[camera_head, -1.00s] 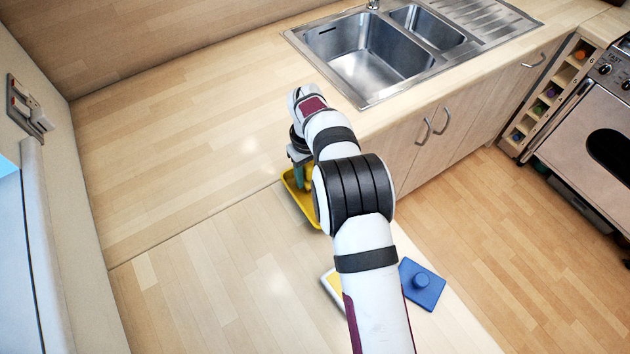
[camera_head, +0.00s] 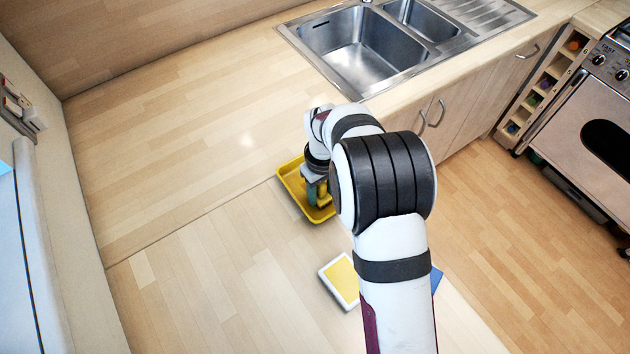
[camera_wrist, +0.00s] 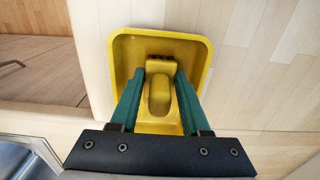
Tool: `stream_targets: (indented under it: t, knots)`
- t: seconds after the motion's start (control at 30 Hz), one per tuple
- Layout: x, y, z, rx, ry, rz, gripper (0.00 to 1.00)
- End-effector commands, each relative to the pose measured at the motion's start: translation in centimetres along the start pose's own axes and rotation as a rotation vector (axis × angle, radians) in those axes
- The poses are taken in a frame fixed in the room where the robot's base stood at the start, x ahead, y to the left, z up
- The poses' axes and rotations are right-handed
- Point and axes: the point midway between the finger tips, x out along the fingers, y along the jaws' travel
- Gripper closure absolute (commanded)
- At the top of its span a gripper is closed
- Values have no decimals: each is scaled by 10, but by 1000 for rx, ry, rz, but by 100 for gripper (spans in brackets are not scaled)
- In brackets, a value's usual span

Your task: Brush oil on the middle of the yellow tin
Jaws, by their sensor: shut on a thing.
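The yellow tin (camera_head: 289,183) is a shallow square tray on the worktop. It fills the middle of the wrist view (camera_wrist: 122,50). My gripper (camera_head: 318,193) is over the tin, its green fingers shut on a yellow brush (camera_wrist: 159,95). The brush's dark bristles (camera_wrist: 161,58) show over the tin's floor in the wrist view; I cannot tell whether they touch it. In the head view my arm hides the tin's right part and much of the brush. A white-rimmed dish with a yellow inside (camera_head: 342,281) lies nearer the camera.
A blue block (camera_head: 436,278), mostly hidden behind my arm, lies beside the dish. A steel sink (camera_head: 352,42) is set into the counter behind. The worktop left of the tin (camera_head: 180,160) is clear. The counter's front edge drops to the floor at the right.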

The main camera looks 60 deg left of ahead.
Motion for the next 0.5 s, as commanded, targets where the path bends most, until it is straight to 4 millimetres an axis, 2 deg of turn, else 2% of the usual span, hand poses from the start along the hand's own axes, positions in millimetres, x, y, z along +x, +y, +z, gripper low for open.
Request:
stream_targets:
  t: [0.13, 0.5]
  knots:
    - [0, 0, 10, 0, 0, 0, 98]
    - [0, 0, -26, 0, 1, 1, 98]
